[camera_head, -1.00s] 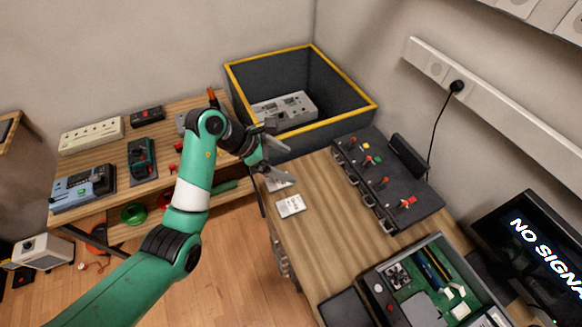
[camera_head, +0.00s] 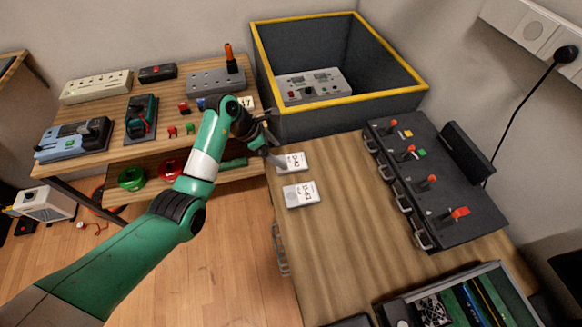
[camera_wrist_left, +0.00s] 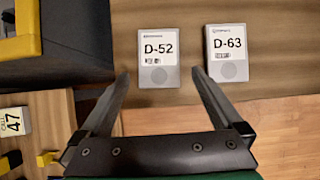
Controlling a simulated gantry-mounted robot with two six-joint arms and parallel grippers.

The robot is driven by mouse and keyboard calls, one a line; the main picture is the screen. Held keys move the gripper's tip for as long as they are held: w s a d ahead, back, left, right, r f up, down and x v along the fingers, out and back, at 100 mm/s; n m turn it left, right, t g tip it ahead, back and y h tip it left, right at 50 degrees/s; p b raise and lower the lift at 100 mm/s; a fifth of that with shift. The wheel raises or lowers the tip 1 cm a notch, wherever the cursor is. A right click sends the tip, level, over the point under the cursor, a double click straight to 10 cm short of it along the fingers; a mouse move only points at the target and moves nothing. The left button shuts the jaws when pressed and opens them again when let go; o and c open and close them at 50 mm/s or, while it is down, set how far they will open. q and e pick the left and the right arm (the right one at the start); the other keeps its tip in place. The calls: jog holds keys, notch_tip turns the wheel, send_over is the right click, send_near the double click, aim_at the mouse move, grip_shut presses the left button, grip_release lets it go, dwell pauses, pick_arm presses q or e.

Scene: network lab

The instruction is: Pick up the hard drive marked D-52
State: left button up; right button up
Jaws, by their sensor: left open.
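The hard drive marked D-52 (camera_wrist_left: 158,58) is a flat, light grey block with a white label. It lies on the wooden bench top near its left edge, and shows in the head view (camera_head: 291,162) beside my left gripper (camera_head: 273,147). In the left wrist view my left gripper (camera_wrist_left: 160,75) is open and empty, with D-52 just ahead, between the lines of its fingers. A similar drive marked D-63 (camera_wrist_left: 227,53) lies to the right of D-52, with a gap between them; it is the lower one in the head view (camera_head: 301,195). My right gripper is not in view.
A dark bin with a yellow rim (camera_head: 345,100) stands behind the drives. A black panel with levers (camera_head: 435,180) and an open computer case (camera_head: 465,300) occupy the right of the bench. The wood (camera_head: 345,215) right of the drives is clear. A lower shelf unit (camera_head: 110,158) stands left.

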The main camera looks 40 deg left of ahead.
aim_at(290, 163)
pick_arm(q)
jog(key=shift+w+d+f, duration=0.15)
jog(key=shift+w+f, duration=0.15)
jog(key=shift+f, duration=0.15)
jog(key=b+x, duration=0.4)
jog(key=x, duration=0.1)
jog(key=shift+f, duration=0.25)
jog(key=shift+r, duration=0.1)
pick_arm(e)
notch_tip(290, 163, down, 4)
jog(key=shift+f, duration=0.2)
pick_arm(q)
jog(key=c, duration=1.3)
